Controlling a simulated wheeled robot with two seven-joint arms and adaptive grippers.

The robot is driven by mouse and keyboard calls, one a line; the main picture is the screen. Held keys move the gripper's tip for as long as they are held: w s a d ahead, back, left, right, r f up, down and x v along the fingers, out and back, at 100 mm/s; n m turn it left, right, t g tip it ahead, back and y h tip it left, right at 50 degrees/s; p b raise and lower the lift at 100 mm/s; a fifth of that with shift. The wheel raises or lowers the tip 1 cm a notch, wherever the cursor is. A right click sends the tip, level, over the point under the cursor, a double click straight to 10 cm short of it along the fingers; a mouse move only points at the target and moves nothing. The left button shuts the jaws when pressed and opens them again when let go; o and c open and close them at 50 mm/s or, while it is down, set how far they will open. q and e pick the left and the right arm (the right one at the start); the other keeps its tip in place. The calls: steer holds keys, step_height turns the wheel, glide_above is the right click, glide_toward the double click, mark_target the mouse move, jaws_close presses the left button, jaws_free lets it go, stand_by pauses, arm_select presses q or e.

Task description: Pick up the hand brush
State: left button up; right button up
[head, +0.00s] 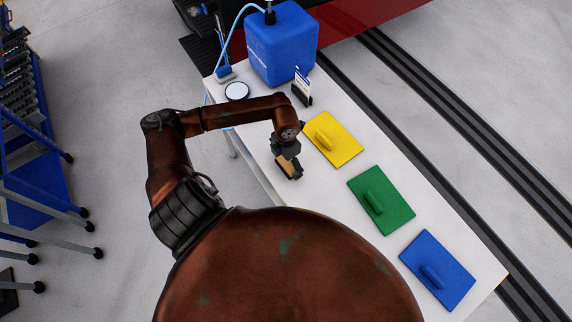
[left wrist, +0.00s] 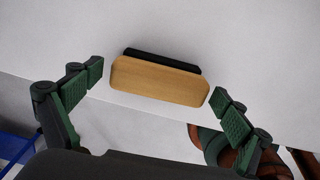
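The hand brush has a tan wooden back and black bristles, and lies on the white table near its left edge in the head view (head: 288,166). In the left wrist view the brush (left wrist: 160,82) lies crosswise between the two green-padded fingers. My left gripper (left wrist: 157,92) is open, with a finger off each end of the brush and a gap on both sides. In the head view my left gripper (head: 286,158) is just above the brush and partly hides it. My right gripper is not in view.
Yellow (head: 332,139), green (head: 381,200) and blue (head: 437,270) handled pads lie along the white table (head: 330,193). A blue container (head: 282,45), a small card holder (head: 301,88) and a round white disc (head: 237,91) stand at the far end. A blue cart (head: 40,180) is at left.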

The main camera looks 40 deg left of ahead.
arm_select(q)
steer(key=c, duration=1)
steer(key=shift+r, duration=0.1)
steer(key=shift+r, duration=0.55)
steer(key=s+d+r, duration=0.1)
steer(key=s+r, duration=0.3)
steer(key=s+d+r, duration=0.1)
steer(key=s+r, duration=0.2)
steer(key=s, duration=0.2)
steer(key=s+d+r, duration=0.1)
steer(key=s+r, duration=0.3)
steer(key=shift+s+d+r, duration=0.2)
steer(key=shift+s+r, duration=0.15)
steer(key=o, duration=0.6)
steer(key=shift+c, duration=0.2)
steer(key=shift+w, duration=0.1)
steer(key=c, duration=0.4)
